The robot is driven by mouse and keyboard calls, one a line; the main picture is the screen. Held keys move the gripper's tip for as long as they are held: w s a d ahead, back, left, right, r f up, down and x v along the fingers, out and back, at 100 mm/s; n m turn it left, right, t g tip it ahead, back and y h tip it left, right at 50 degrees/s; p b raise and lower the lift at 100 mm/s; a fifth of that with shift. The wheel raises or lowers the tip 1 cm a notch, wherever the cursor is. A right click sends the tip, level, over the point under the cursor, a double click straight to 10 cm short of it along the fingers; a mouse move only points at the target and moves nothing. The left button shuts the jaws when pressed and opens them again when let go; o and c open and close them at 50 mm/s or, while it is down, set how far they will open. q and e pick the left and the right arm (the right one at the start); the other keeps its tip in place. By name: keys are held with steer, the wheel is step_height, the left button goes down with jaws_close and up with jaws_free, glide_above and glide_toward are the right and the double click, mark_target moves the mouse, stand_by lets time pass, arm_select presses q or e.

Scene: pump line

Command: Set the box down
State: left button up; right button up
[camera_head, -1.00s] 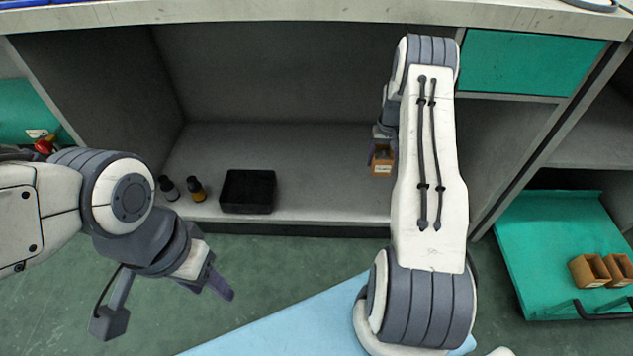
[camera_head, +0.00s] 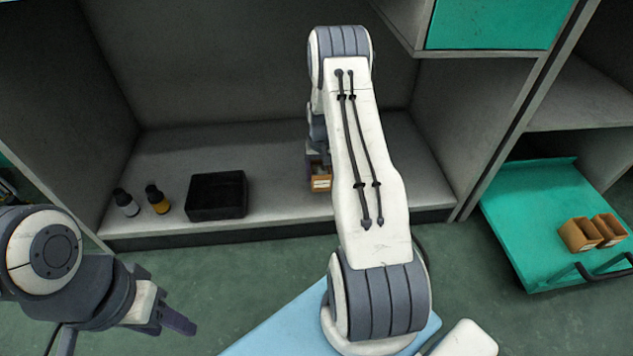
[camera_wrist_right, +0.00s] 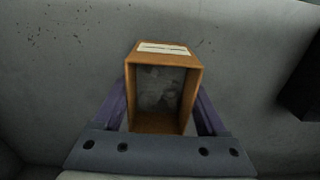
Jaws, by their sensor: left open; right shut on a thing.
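The small brown box (camera_head: 320,183) is in my right gripper, low inside the grey shelf bay (camera_head: 272,205). The right wrist view shows the box (camera_wrist_right: 165,90) upright in the picture, with a pale label on its rim and something greyish inside. The purple fingers of my right gripper (camera_wrist_right: 163,112) are shut on its two sides. I cannot tell whether its underside touches the shelf floor. My right arm covers part of it in the head view. My left gripper (camera_head: 172,318) is open and empty at the lower left, in front of the shelf.
A black tray (camera_head: 217,196) stands left of the box, with two small bottles (camera_head: 158,199) (camera_head: 126,202) beside it. Shelf floor between tray and box is clear. A teal drawer (camera_head: 530,220) at right holds two brown boxes (camera_head: 578,234) (camera_head: 608,229).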

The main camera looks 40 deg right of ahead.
steer(key=shift+f, duration=0.6)
arm_select(q)
steer(key=shift+f, duration=0.5)
arm_select(e)
steer(key=shift+r, duration=0.2)
steer(key=shift+f, duration=0.1)
steer(key=shift+f, duration=0.4)
steer(key=shift+f, duration=0.15)
steer(key=o, duration=1.5)
